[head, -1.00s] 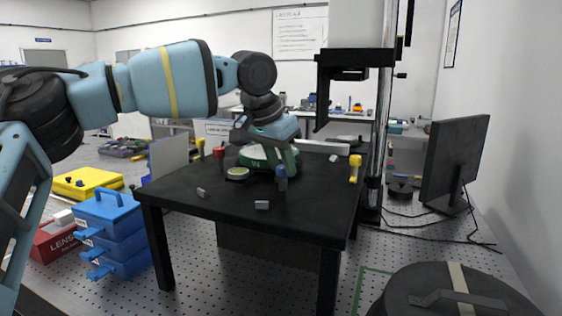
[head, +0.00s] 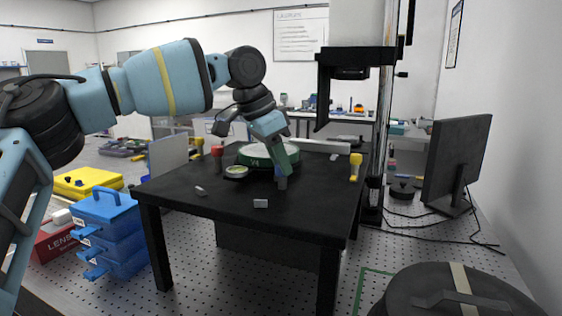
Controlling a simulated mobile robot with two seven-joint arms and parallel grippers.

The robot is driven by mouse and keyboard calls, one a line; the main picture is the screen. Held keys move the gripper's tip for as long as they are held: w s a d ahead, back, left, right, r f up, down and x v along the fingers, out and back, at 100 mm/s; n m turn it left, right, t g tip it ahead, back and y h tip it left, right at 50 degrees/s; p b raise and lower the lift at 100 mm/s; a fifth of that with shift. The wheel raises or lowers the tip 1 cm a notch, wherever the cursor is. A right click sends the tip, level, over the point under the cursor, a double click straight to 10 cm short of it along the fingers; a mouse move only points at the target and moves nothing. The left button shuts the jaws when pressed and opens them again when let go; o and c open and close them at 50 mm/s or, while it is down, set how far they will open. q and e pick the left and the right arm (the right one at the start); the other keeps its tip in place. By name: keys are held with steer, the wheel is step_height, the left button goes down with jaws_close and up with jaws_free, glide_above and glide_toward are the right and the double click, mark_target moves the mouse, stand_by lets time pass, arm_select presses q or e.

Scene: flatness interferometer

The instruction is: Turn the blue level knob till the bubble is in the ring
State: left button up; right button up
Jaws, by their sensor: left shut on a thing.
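The blue level knob (head: 279,171) stands at the front of the round green-rimmed stage on the black table and is mostly hidden by my fingers. My left gripper (head: 282,180) reaches down over the stage and is shut on this knob. The round bubble level (head: 236,171), a small yellow-green disc, sits at the stage's front left. It is too small to tell where its bubble lies against the ring. My right gripper is out of view.
Two small grey blocks lie on the front of the black table (head: 300,215). A dark column with an overhanging head (head: 355,57) rises behind right. A monitor (head: 456,160) stands at right, blue cases (head: 108,215) at left. The table's front right is clear.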

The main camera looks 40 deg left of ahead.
arm_select(q)
steer(key=shift+m+h, duration=0.4)
steer(key=shift+m, duration=0.7)
steer(key=shift+a+m+g, duration=0.1)
steer(key=shift+m+g, duration=0.2)
steer(key=shift+m, duration=0.1)
steer(key=o, duration=1)
steer(key=shift+c, duration=0.2)
